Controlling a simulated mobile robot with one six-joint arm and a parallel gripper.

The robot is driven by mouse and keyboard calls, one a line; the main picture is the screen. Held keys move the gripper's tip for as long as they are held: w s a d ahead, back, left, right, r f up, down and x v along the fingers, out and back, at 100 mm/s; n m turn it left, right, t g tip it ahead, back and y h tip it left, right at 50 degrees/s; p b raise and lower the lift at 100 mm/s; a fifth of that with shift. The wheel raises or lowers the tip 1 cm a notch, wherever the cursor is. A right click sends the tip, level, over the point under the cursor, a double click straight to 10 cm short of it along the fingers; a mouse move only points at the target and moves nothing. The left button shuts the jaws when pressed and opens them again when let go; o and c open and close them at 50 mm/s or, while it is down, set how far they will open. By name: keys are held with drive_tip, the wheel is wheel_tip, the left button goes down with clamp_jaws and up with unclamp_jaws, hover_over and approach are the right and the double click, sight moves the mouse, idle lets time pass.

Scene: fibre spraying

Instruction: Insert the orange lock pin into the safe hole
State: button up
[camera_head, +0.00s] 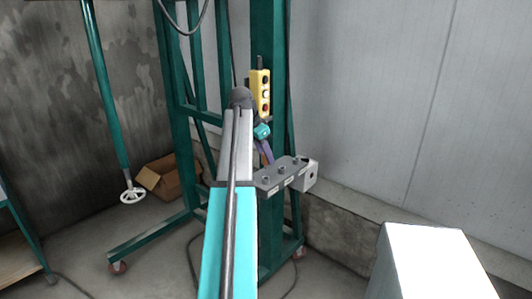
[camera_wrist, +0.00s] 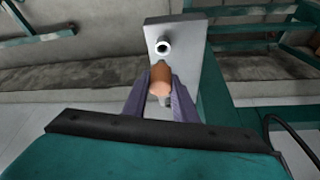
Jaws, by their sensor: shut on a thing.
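In the wrist view, the purple fingers of my gripper (camera_wrist: 160,88) are shut on the orange lock pin (camera_wrist: 160,73). Just beyond the pin, a light grey plate (camera_wrist: 185,62) carries a white-ringed dark hole (camera_wrist: 162,47). The pin appears just below this hole in the picture; I cannot tell whether it touches the plate. In the head view, my gripper (camera_head: 266,150) is beside a grey bracket (camera_head: 272,181) with several round features and small labels, too small to read.
The bracket is on a green steel frame (camera_head: 268,210). A yellow control pendant (camera_head: 262,92) hangs above it. A white-topped block (camera_head: 430,258) is at front right, and a concrete ledge runs behind.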

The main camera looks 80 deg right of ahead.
sight(264, 164)
drive_tip(key=shift+f+b, duration=0.3)
drive_tip(key=shift+f, duration=1.05)
drive_tip(key=shift+p, duration=0.75)
idle(1.2)
drive_tip(key=shift+f+b, duration=0.45)
drive_tip(key=shift+f, duration=1.3)
idle(0.9)
drive_tip(key=o, duration=1.1)
drive_tip(key=b+v, duration=0.1)
drive_tip(key=v, duration=1.2)
drive_tip(key=shift+r, duration=0.45)
